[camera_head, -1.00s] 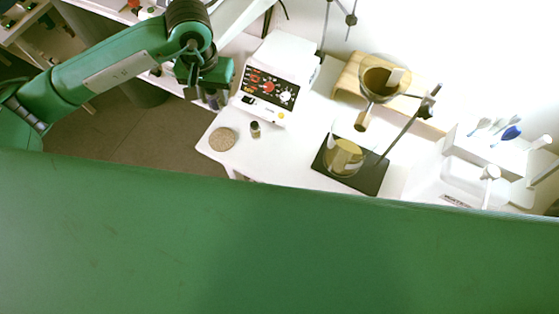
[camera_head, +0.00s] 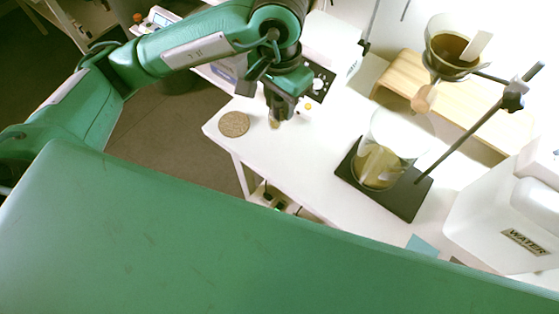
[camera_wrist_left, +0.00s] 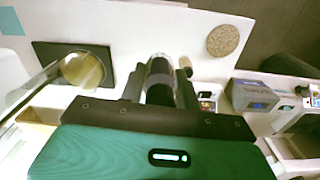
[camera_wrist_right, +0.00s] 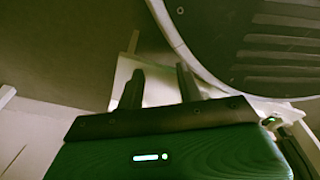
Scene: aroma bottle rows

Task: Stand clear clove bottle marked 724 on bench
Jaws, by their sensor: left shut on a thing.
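My left gripper (camera_head: 283,112) is over the white bench (camera_head: 318,180), near its left end. In the left wrist view its fingers (camera_wrist_left: 160,88) are shut on a small bottle (camera_wrist_left: 160,78) with a clear end and a dark band; I cannot read its marking. I cannot tell whether this bottle touches the bench. A second small bottle (camera_wrist_left: 185,66) is beside the gripper's right finger, close to the cork mat (camera_wrist_left: 223,41). It shows partly below the gripper in the head view (camera_head: 274,123). My right gripper (camera_wrist_right: 158,88) is open and empty, away from the bench items.
The round cork mat also shows in the head view (camera_head: 234,124). A white hotplate device (camera_head: 330,45) stands behind the gripper. A beaker (camera_head: 380,165) on a dark stand base, a wooden riser (camera_head: 435,95) and a WATER container (camera_head: 500,225) are to the right. The bench front is clear.

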